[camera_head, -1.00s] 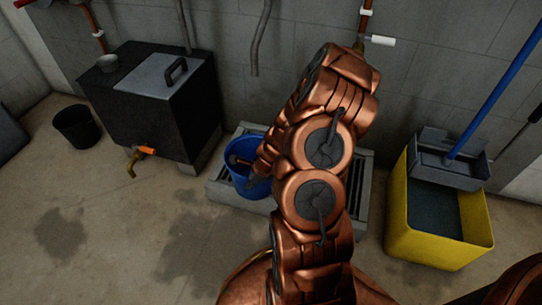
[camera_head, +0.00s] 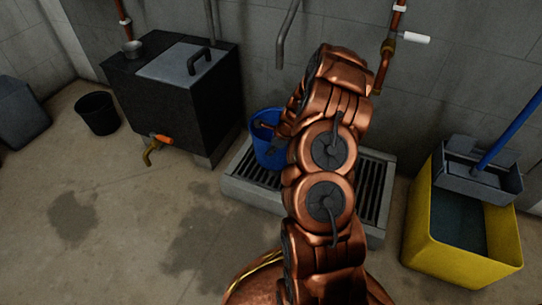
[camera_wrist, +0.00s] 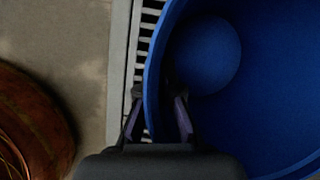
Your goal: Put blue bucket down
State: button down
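The blue bucket (camera_head: 268,146) is upright over the left part of the slatted drain grate (camera_head: 252,192), partly hidden by my arm. In the wrist view, the bucket's wall (camera_wrist: 152,75) runs between the two fingers of my gripper (camera_wrist: 153,95), one outside and one inside. My gripper appears shut on that rim. A round blue shape shows inside the bucket. Grate slats (camera_wrist: 145,45) show just outside the wall. I cannot tell whether the bucket's base touches the grate. In the head view my gripper is mostly hidden.
A black tank (camera_head: 178,100) with an orange-handled tap (camera_head: 158,145) stands left of the grate. A black bucket (camera_head: 97,113) is farther left. A yellow mop bucket (camera_head: 455,255) stands right. Pipes (camera_head: 284,40) hang on the back wall. The grate's right part is bare.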

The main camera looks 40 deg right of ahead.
jog(key=f+b, duration=0.1)
jog(key=w+f+b, duration=0.1)
jog(key=d+f+b, duration=0.1)
jog(key=shift+w+f, duration=0.25)
jog(key=shift+f, duration=0.15)
jog(key=shift+r, duration=0.1)
jog(key=c, duration=1.8)
grip_release()
jog(key=o, duration=0.5)
